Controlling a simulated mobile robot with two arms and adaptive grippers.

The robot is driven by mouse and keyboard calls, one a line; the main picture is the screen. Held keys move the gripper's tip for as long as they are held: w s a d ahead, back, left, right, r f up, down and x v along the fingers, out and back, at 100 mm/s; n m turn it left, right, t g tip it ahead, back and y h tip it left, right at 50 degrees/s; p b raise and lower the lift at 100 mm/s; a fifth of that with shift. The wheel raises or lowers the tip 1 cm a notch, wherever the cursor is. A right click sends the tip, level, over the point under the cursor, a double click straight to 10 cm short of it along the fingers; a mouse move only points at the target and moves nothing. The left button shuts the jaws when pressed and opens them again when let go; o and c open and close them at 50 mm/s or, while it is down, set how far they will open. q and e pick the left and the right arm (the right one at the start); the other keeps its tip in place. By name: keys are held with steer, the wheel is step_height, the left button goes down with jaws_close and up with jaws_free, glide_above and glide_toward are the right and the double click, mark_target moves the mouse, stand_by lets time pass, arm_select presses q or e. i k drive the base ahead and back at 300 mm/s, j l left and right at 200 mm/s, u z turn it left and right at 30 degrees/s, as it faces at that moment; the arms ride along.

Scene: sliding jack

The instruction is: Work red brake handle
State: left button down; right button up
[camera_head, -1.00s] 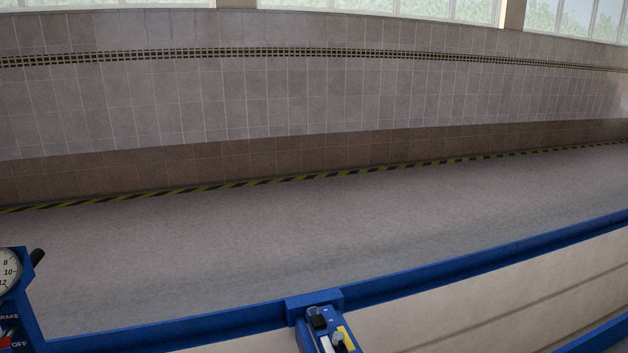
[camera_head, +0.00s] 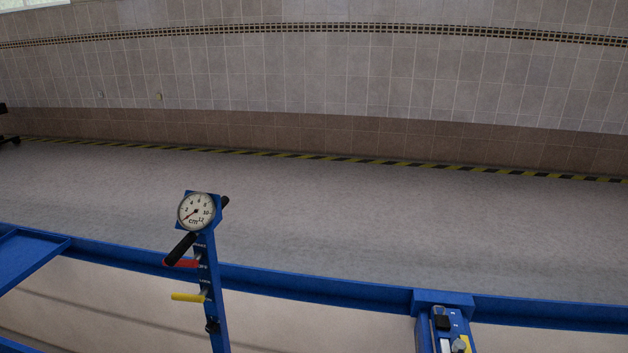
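The red brake handle (camera_head: 184,264) sticks out to the left from a blue upright post (camera_head: 210,285), left of the picture's middle. A black grip (camera_head: 181,248) slants down across it and hides part of it. A round white dial gauge (camera_head: 196,212) marked in cm tops the post, with a black knob (camera_head: 225,201) at its right. A yellow handle (camera_head: 188,297) sits lower on the same post. Neither of my grippers is in view.
A blue rail (camera_head: 330,293) runs across behind the post. A second blue control box (camera_head: 443,325) stands at the lower right. A blue ledge (camera_head: 28,255) is at the left. The grey floor beyond is clear up to the tiled wall.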

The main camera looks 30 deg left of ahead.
mark_target(194, 263)
steer(key=u, duration=1.65)
